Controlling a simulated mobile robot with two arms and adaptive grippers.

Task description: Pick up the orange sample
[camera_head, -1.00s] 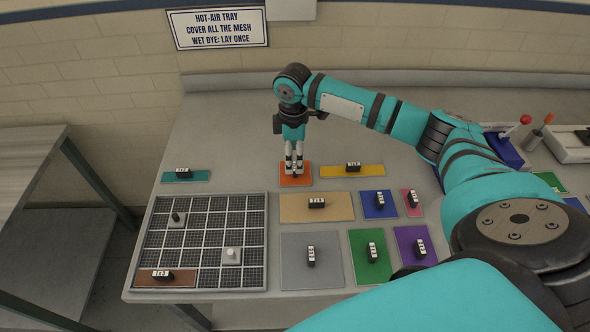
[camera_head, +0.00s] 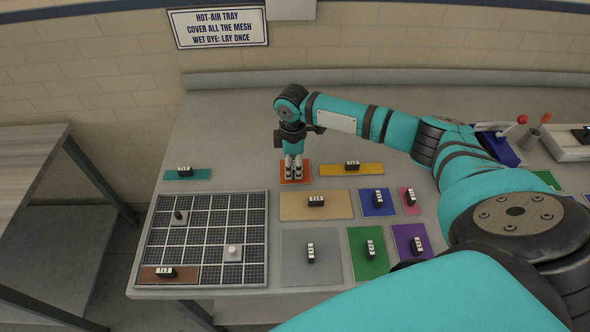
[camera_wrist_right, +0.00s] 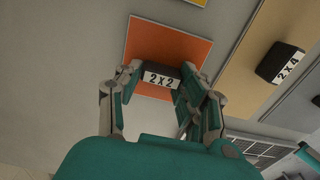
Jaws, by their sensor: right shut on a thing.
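The orange sample (camera_head: 306,173) is a flat square on the table with a black handle block marked "2x2", which shows in the right wrist view (camera_wrist_right: 161,78). My right gripper (camera_head: 293,174) points down over it, and in the right wrist view its fingers (camera_wrist_right: 160,88) are on both sides of the handle, shut on it. The orange square appears to lie on the table still; a lift cannot be made out. My left gripper is not in view.
A gridded mesh tray (camera_head: 210,215) holds a brown sample (camera_head: 150,274) and two small pieces. Teal (camera_head: 202,175), yellow (camera_head: 370,169), tan (camera_head: 290,206), grey (camera_head: 295,265), green, blue, pink and purple samples lie around. A sign (camera_head: 218,27) hangs on the wall.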

